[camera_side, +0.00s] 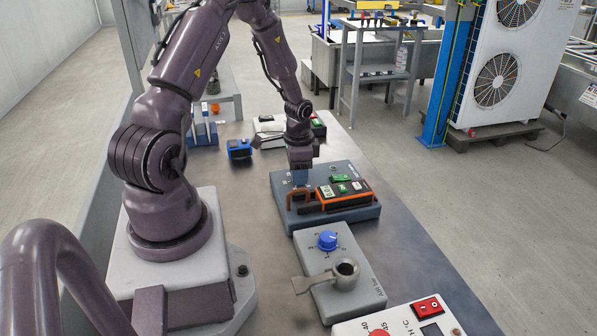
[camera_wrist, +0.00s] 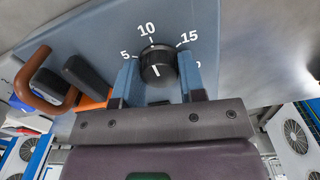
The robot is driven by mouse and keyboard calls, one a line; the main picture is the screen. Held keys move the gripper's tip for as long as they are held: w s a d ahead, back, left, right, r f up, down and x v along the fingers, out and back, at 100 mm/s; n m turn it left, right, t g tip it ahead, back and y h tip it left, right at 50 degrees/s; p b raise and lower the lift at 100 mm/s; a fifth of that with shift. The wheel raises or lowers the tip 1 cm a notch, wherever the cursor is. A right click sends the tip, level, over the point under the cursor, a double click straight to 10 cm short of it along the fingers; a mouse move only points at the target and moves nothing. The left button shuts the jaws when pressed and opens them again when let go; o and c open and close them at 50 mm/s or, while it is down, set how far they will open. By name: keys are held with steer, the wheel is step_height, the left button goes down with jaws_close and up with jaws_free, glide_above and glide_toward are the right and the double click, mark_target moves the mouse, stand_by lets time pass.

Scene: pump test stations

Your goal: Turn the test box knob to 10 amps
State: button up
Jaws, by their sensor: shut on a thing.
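The test box (camera_side: 360,213) is a blue-grey box on the bench in the side view, and its panel (camera_wrist: 100,45) fills the upper wrist view. Its black knob (camera_wrist: 158,70) sits between the two blue fingers of my gripper (camera_wrist: 158,78), which is shut on it. White numerals 5, 10 and 15 ring the knob, and a further one is mostly hidden by the right finger. A short white line on the knob runs roughly in line with the 10; which end is the pointer is unclear. In the side view my gripper (camera_side: 300,178) hides the knob.
A black and orange meter (camera_side: 343,190) with an orange handle (camera_wrist: 32,88) lies close beside my gripper. A blue device (camera_side: 239,149) stands farther back.

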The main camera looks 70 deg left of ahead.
mark_target(292, 188)
steer(key=o, duration=0.9)
step_height(292, 188, up, 13)
stand_by(0.6)
steer(key=s+d+r+t, duration=0.2)
steer(key=d+r, duration=0.4)
steer(key=d, duration=0.2)
steer(key=s+d+r+n+t, duration=0.1)
steer(key=s+d+r, duration=0.2)
steer(key=d+r, duration=0.3)
steer(key=s+d+r+t, duration=0.2)
steer(key=d+r, duration=0.4)
steer(key=d, duration=0.4)
steer(key=shift+s+d+n+t, duration=0.3)
steer(key=shift+s, duration=0.05)
